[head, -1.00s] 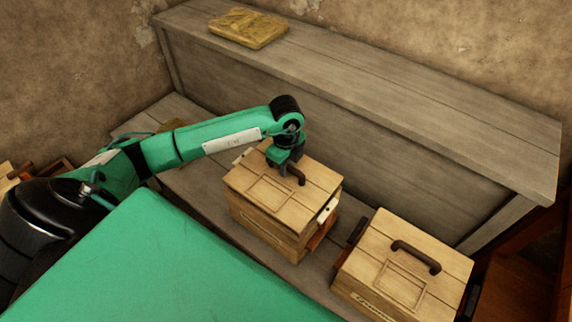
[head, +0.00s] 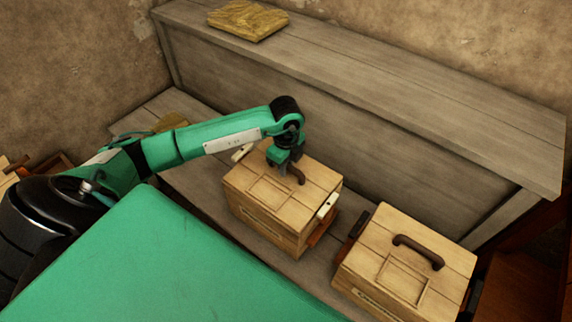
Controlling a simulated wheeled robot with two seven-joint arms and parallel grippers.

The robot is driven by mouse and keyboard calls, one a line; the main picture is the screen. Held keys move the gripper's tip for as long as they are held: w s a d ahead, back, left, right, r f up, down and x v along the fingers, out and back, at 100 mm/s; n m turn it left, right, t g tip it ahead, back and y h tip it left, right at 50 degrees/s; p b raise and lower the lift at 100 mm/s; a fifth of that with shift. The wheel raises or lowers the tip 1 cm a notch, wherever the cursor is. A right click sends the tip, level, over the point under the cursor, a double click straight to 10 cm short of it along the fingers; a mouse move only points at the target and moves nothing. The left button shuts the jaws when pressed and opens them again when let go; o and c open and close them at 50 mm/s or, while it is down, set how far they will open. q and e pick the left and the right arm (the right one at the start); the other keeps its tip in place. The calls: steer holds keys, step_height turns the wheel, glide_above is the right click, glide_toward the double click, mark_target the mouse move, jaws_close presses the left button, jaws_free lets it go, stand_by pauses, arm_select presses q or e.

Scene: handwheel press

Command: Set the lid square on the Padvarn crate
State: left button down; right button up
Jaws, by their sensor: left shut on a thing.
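A pale wooden lid (head: 262,192) with a dark handle lies over the middle wooden crate (head: 262,226), its edges looking roughly in line with the crate's walls. Whether it rests fully down all round I cannot tell. My left gripper (head: 287,172) comes from above and is shut on the lid's handle, partly hiding it. White clasps show at the crate's two ends, the right one (head: 327,206) standing beside the lid's edge. The writing on the crate's front is too small to read. My right gripper is not in view.
A second crate (head: 405,262) with a dark-handled lid stands close at the right. Bare bench shows between the crates.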

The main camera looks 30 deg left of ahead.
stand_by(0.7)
arm_select(q)
steer(key=c, duration=1.3)
jaws_free()
steer(key=shift+s, duration=0.1)
steer(key=shift+o, duration=0.2)
steer(key=shift+f, duration=0.1)
steer(key=shift+r, duration=0.35)
step_height(320, 180, up, 13)
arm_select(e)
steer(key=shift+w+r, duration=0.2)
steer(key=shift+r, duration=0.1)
